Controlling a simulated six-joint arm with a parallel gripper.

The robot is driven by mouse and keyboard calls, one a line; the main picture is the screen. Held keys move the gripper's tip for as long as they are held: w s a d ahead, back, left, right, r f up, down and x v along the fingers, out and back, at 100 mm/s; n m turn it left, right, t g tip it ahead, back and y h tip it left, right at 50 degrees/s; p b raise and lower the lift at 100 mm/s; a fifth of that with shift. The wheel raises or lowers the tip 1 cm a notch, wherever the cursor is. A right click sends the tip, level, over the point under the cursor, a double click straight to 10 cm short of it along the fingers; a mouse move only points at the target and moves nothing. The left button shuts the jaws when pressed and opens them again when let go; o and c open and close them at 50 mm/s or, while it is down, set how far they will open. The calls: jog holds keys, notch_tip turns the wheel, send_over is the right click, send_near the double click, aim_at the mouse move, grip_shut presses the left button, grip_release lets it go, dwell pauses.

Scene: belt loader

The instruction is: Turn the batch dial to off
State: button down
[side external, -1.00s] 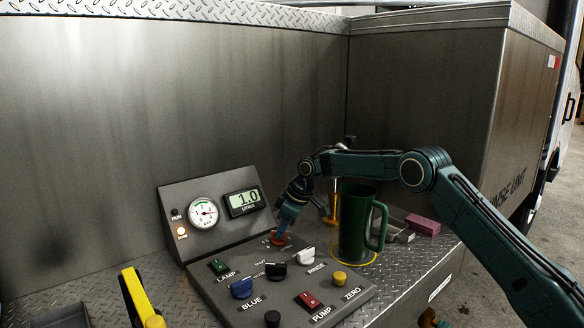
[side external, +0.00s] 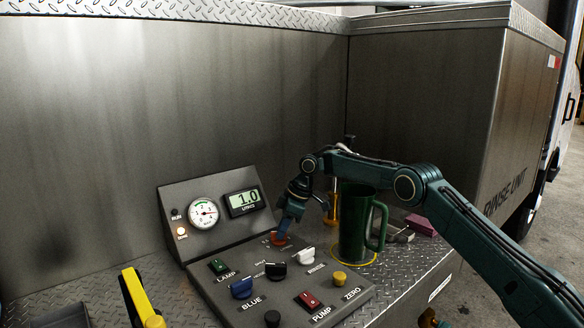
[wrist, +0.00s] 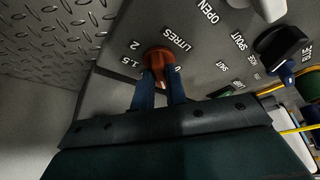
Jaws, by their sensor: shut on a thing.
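The batch dial is an orange-red knob (side external: 279,238) at the far edge of the sloped grey control panel (side external: 208,290). In the wrist view the dial (wrist: 158,57) sits beside the word LITRES, with the marks 1.5 and 2 to its left. My gripper (side external: 284,231) comes down onto the dial from above. In the wrist view the blue fingers of my gripper (wrist: 160,80) are shut on the dial, one on each side. The fingers hide part of the scale, so the dial's exact setting cannot be told. The litres display (side external: 244,202) reads 1.0.
Black (side external: 275,271), blue (side external: 241,288) and white (side external: 304,255) knobs stand near the dial. A green jug (side external: 357,225) stands right of the panel on a yellow ring. A yellow-handled lever (side external: 136,295) is at the front left.

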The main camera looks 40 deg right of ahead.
jog(key=shift+r, duration=0.1)
jog(key=c, duration=1.4)
grip_release()
jog(key=shift+c, duration=0.2)
jog(key=shift+a+m, duration=0.15)
jog(key=shift+m, duration=0.45)
jog(key=shift+s+m+t+h, duration=0.15)
jog(key=shift+m+t+h, duration=0.25)
jog(key=shift+m, duration=0.4)
jog(key=v, duration=1.4)
jog(key=s+a+r+m+h, duration=0.1)
jog(key=s+a+r+m, duration=0.1)
jog(key=s, duration=0.6)
jog(key=s+a+r+m+t+h, duration=0.1)
jog(key=s+r+m, duration=0.4)
jog(key=s, duration=0.4)
jog(key=shift+s+a+r, duration=0.25)
jog(key=shift+a+r, duration=0.15)
jog(key=shift+r, duration=0.5)
